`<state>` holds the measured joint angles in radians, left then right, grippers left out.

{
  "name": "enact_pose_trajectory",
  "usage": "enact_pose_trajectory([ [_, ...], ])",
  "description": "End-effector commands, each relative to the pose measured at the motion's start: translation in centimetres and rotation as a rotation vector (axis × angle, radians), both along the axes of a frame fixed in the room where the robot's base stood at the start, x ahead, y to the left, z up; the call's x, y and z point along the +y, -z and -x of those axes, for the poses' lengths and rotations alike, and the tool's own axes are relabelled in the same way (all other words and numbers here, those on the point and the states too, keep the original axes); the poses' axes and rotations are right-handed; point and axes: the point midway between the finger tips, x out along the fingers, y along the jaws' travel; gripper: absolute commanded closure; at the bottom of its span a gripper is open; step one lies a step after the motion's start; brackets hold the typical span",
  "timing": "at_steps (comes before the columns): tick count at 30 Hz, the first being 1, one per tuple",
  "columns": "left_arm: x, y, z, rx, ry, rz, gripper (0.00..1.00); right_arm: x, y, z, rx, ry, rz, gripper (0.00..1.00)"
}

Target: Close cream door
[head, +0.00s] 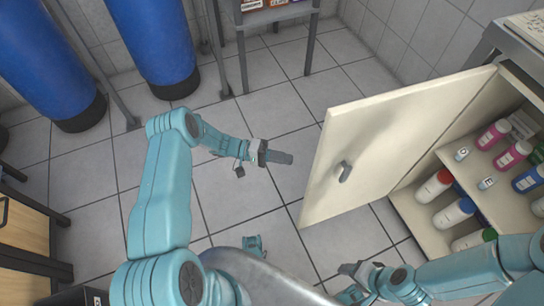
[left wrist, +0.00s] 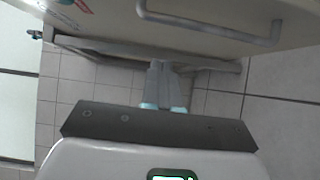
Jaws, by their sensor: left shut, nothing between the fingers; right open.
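The cream door (head: 390,140) stands wide open in the head view, swung out from the cabinet at the right, with a grey handle (head: 345,172) near its free edge. The left wrist view shows a cream panel with a grey bar handle (left wrist: 210,28) across its top. My left gripper (head: 290,158) is shut and empty, to the left of the door and apart from it in the head view. Its closed fingers also show in the left wrist view (left wrist: 160,82). My right gripper (head: 350,280) is open below the door, near the bottom edge, partly hidden by its own arm.
The open cabinet (head: 420,222) holds several bottles, such as a red-capped one (head: 434,186), on its shelves. Blue tanks (head: 152,40) stand at the upper left, with a metal-legged table (head: 277,18) at the top.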

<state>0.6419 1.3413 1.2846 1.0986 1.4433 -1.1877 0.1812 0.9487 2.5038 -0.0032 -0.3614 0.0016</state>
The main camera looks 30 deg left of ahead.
Motion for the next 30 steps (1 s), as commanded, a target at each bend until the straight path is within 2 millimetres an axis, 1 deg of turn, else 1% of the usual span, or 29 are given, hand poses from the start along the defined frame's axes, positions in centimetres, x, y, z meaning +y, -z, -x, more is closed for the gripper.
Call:
enact_pose_trajectory([
  [1,-1.2,0.1,-0.3,0.001,0.005,0.001,1.00,0.0,0.2,0.0,-0.001,0.001,0.000,0.39],
  [4,-3.2,0.1,-0.8,0.001,0.004,0.000,1.00,-0.1,0.4,-0.1,-0.001,0.003,0.000,0.39],
  [9,-5.3,0.1,0.4,0.003,0.002,0.001,1.00,-0.1,0.3,-0.1,-0.001,0.003,0.000,0.39],
  [12,-6.1,0.1,0.9,0.002,0.002,0.000,1.00,-0.1,0.4,-0.1,-0.001,0.003,0.000,0.39],
  [17,-6.5,0.1,1.2,0.001,0.000,-0.001,1.00,-0.1,0.4,-0.1,-0.001,0.003,0.000,0.39],
  [30,-6.5,0.1,1.2,0.002,-0.004,0.000,1.00,-0.1,0.3,-0.1,-0.001,0.003,0.000,0.39],
])
